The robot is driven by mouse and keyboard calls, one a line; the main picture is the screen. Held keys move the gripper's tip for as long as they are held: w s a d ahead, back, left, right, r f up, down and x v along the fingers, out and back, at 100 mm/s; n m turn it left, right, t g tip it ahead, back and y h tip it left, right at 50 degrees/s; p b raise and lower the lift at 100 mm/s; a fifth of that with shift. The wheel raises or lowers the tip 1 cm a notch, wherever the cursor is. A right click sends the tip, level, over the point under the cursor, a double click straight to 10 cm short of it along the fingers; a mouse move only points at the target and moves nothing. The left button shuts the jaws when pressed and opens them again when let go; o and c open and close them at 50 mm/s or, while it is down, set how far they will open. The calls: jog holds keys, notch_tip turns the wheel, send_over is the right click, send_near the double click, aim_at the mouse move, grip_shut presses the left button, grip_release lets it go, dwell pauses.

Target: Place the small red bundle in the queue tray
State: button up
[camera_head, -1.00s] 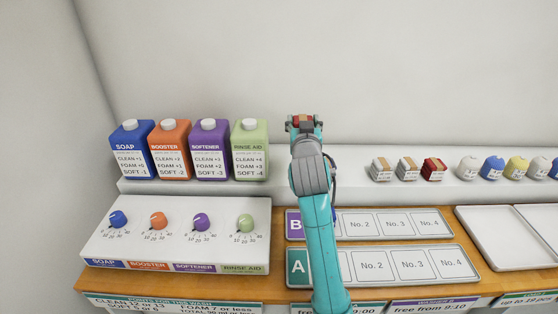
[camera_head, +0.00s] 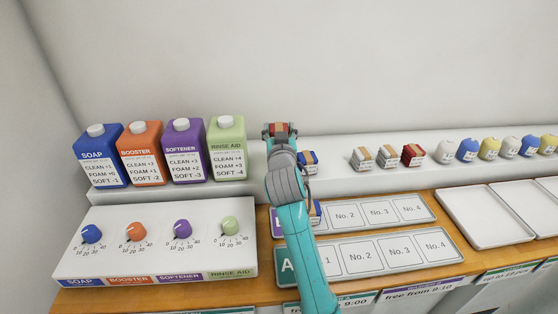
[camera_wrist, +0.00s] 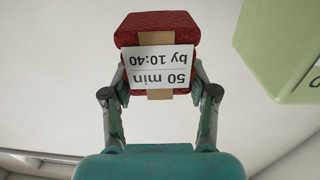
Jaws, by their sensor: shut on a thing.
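My gripper (camera_head: 279,133) is shut on a red bundle (camera_wrist: 158,79) with a tan band, held up above the back shelf. In the wrist view its white label reads "50 min by 10:40", upside down. Another red bundle (camera_head: 413,155) sits on the shelf to the right. Queue tray B (camera_head: 433,211), with a purple end, lies on the wooden counter, and queue tray A (camera_head: 459,255), with a teal end, lies in front of it. Slots No. 2 to No. 4 are empty in both. A blue bundle (camera_head: 316,209) shows at tray B's first slot, partly behind my arm.
A blue bundle (camera_head: 309,161) sits on the shelf right beside my arm. Two pale bundles (camera_head: 362,158) and several round bundles stand farther right. The green rinse aid bottle (camera_head: 227,150) is close left of my gripper. Empty white trays (camera_head: 487,216) lie at right.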

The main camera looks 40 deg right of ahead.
notch_tip(320, 180, down, 10)
jog(key=shift+r, duration=0.1)
dwell(0.4)
jog(key=shift+f, duration=0.2)
jog(key=o, duration=1.2)
jog(key=shift+s, duration=0.1)
jog(key=v, duration=0.9)
jog(key=shift+s+a+f, duration=0.15)
jog(key=shift+s+a, duration=0.05)
jog(key=shift+s, duration=0.15)
jog(key=shift+o, duration=0.3)
jog(key=shift+s+a, duration=0.15)
jog(key=shift+s, duration=0.05)
jog(key=shift+x, duration=5.15)
